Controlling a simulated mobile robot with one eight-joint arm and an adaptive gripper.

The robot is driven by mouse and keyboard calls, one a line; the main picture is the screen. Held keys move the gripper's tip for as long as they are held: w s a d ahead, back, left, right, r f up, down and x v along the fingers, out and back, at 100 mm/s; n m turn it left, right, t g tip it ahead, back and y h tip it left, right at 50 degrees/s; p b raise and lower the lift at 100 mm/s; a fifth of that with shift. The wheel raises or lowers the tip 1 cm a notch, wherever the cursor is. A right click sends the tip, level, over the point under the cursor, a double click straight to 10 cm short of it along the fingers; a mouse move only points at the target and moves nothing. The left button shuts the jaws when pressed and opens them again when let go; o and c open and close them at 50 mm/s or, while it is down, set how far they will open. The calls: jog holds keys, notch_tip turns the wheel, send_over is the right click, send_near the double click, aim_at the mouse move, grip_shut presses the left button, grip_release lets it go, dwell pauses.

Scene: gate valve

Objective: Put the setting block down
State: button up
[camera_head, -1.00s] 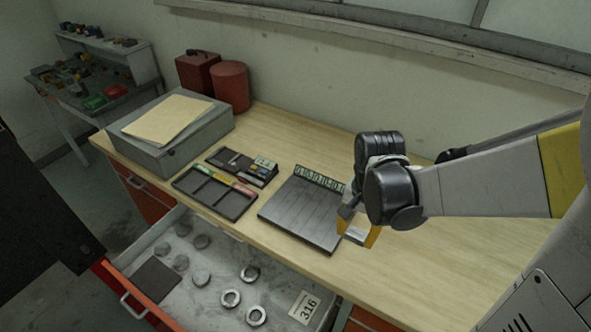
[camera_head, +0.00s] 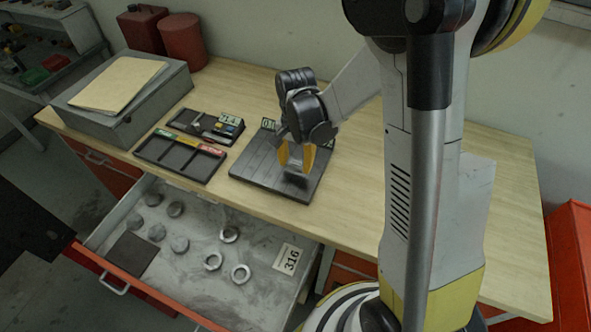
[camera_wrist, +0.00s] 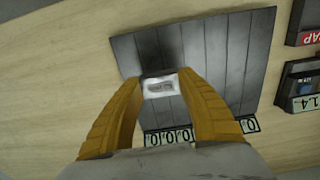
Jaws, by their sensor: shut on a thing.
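The setting block (camera_wrist: 159,86) is a small pale metal block with a marked face, held between my yellow fingertips in the wrist view. My gripper (camera_head: 297,160) is shut on it, over the right part of a dark grooved plate (camera_head: 257,171) on the bench. The plate also fills the middle of the wrist view (camera_wrist: 228,62), with a strip of number labels (camera_wrist: 190,134) along one edge. A dark shadow lies on the plate by the block. I cannot tell whether the block touches the plate. In the head view my fingers hide part of the block.
Left of the plate are a dark compartment tray (camera_head: 180,157) and a smaller tray with small blocks (camera_head: 207,126). A grey case (camera_head: 120,105) stands farther left. Below the bench edge an open drawer (camera_head: 195,270) holds several discs and rings. The bench right of the plate is clear.

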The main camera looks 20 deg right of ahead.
aim_at(296, 175)
jog(key=shift+f+b, duration=0.3)
jog(key=shift+f, duration=1.3)
jog(key=shift+f, duration=0.1)
jog(key=o, duration=1.3)
jog(key=shift+o, duration=0.2)
